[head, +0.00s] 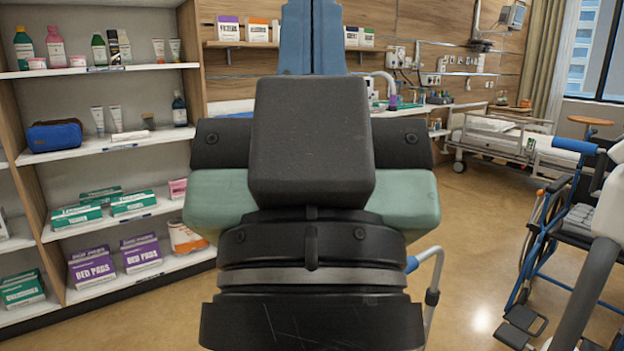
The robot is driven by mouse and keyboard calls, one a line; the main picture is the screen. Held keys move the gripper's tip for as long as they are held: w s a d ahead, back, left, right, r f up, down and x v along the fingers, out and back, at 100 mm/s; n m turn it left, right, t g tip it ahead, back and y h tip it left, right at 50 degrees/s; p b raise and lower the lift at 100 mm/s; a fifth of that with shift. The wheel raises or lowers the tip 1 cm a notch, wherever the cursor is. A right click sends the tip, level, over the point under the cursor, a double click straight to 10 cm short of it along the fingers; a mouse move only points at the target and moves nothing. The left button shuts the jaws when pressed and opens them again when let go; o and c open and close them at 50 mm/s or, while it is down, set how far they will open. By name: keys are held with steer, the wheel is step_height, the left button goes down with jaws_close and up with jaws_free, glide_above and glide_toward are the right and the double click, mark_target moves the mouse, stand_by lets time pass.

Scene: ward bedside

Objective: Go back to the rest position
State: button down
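My gripper (312,12) fills the middle of the head view, seen from behind. Its dark wrist is at the bottom, with a black block and a green body above it. Two blue fingers point up past the top edge of the picture. They lie side by side with no gap showing, so the gripper looks shut. I see nothing held between them, but the tips are cut off and the black block hides the finger bases.
Shelves (130,147) with bottles, a blue pouch (55,135) and boxes stand close on the left. A wheelchair (570,220) stands at the right. A bed (500,140) is farther back.

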step_height(320, 180, up, 28)
steer(key=p, duration=2.5)
steer(key=shift+p, duration=0.35)
steer(key=shift+f, duration=0.15)
